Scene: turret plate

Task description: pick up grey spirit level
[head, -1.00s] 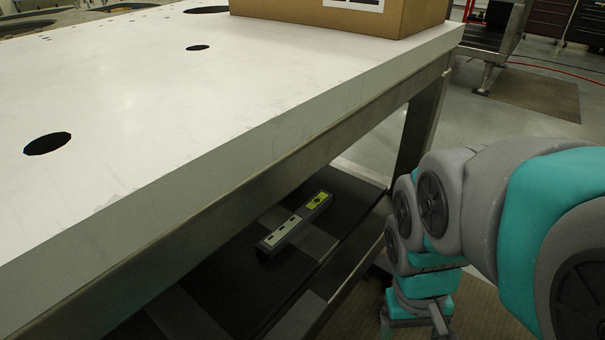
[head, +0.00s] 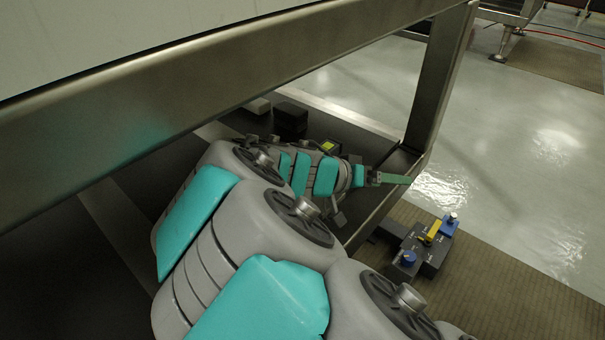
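The grey spirit level (head: 329,146) is almost wholly hidden behind my arm in the head view. Only a small part of it with a yellow-green vial shows, just above my wrist, over the dark lower shelf (head: 120,225). My gripper (head: 358,180) is at the far end of my arm, under the tabletop and close to the level. Its fingers are small and partly covered, so I cannot tell whether they are open or shut, or touching the level.
The table's metal rail (head: 190,80) runs above my arm, and a table leg (head: 440,80) stands to the right. Dark blocks (head: 291,118) lie on the shelf behind my wrist. A dark device with blue knobs (head: 428,246) is on the brown mat (head: 500,290).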

